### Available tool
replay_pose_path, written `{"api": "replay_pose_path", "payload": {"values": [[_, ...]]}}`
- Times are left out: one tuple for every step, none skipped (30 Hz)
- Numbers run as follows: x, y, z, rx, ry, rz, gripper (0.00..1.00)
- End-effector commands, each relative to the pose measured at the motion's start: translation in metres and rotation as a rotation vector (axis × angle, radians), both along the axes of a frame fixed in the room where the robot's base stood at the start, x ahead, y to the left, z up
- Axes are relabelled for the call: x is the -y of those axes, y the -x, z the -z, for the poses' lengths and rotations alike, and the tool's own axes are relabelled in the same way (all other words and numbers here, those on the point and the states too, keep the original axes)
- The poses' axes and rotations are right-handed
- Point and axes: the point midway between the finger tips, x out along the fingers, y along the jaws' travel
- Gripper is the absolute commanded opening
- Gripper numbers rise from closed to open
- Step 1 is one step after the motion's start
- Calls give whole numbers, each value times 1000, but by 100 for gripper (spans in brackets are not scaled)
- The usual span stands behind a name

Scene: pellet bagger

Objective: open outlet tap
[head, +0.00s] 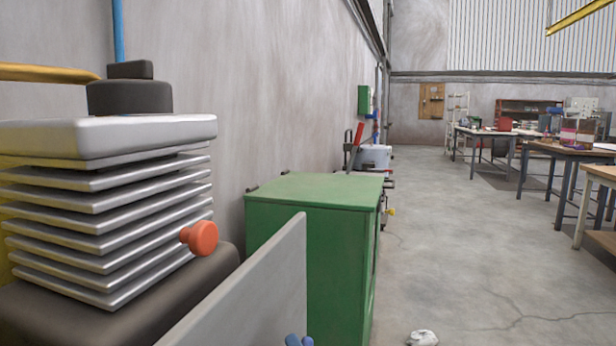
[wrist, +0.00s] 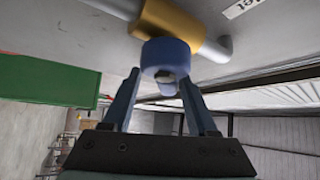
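The outlet tap shows in the wrist view as a brass valve body (wrist: 172,22) on a grey pipe, with a round blue knob (wrist: 166,54) facing me.
A partly cut-off label (wrist: 246,6) is beside the tap. A green cabinet (head: 312,194) stands by the wall, behind a grey panel (head: 262,290). A finned machine with an orange knob (head: 199,238) is at left. The floor at right is mostly clear, with workbenches farther off.

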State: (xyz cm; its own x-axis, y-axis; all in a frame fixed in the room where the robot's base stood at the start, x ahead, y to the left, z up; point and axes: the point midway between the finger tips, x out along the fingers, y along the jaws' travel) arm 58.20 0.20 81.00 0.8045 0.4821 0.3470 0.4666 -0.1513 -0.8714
Motion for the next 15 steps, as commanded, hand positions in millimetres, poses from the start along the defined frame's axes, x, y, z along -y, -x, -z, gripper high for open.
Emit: {"api": "replay_pose_path", "payload": {"values": [[1, 0, -5, -22, -7, 1, 57], [1, -1, -5, -33, -10, 2, 57], [1, -1, -4, -48, -15, 1, 57], [1, -1, -3, -59, -19, 2, 57], [1, -1, -2, -70, -22, 2, 57], [1, -1, -2, -85, -27, 2, 57], [1, -1, -1, -95, -30, 2, 57], [1, -1, -1, -106, -33, 2, 57], [1, -2, 0, -121, -38, 2, 57], [1, -2, 1, -133, -42, 2, 57], [1, -2, 2, -144, -45, 2, 57], [1, -2, 2, -158, -50, 2, 57], [1, -2, 3, -168, -54, 2, 57], [1, -2, 4, -180, -58, 2, 57], [1, -2, 5, -195, -63, 2, 57]]}}
